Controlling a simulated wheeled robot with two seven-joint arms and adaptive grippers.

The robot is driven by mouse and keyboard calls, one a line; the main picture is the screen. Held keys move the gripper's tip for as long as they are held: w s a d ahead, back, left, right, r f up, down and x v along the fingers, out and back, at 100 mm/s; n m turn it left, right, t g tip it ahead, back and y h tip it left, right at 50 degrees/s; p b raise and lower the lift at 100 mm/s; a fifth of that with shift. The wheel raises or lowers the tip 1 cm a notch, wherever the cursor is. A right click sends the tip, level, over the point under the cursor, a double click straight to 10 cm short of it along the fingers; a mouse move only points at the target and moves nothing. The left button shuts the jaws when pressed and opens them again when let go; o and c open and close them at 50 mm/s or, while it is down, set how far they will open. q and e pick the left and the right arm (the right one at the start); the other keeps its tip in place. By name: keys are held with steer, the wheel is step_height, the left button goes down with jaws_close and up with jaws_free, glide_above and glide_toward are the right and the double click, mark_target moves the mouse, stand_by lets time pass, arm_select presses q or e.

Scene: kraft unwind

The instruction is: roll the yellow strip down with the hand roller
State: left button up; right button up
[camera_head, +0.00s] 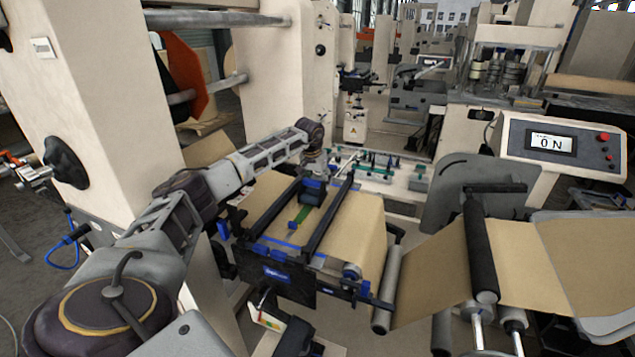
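My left arm comes in from the lower left and reaches over the kraft paper web (357,225). Its wrist bends down at the far side of the web, and my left gripper (315,168) is small and dark there. I cannot make out its fingers or whether it holds anything. I cannot clearly pick out a yellow strip or a hand roller. A short green strip (303,214) lies on the web between two dark rails, just nearer than a blue block (314,190). My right gripper is not in view.
Dark rails (335,217) run along both sides of the green strip. Blue-marked brackets (277,274) stand at the web's near edge. Rollers (387,291) and a black roller (480,250) are at the right. A pale machine column (105,100) rises at left.

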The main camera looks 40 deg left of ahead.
arm_select(q)
steer(key=shift+f, duration=0.15)
steer(key=shift+f, duration=0.1)
steer(key=shift+c, duration=0.6)
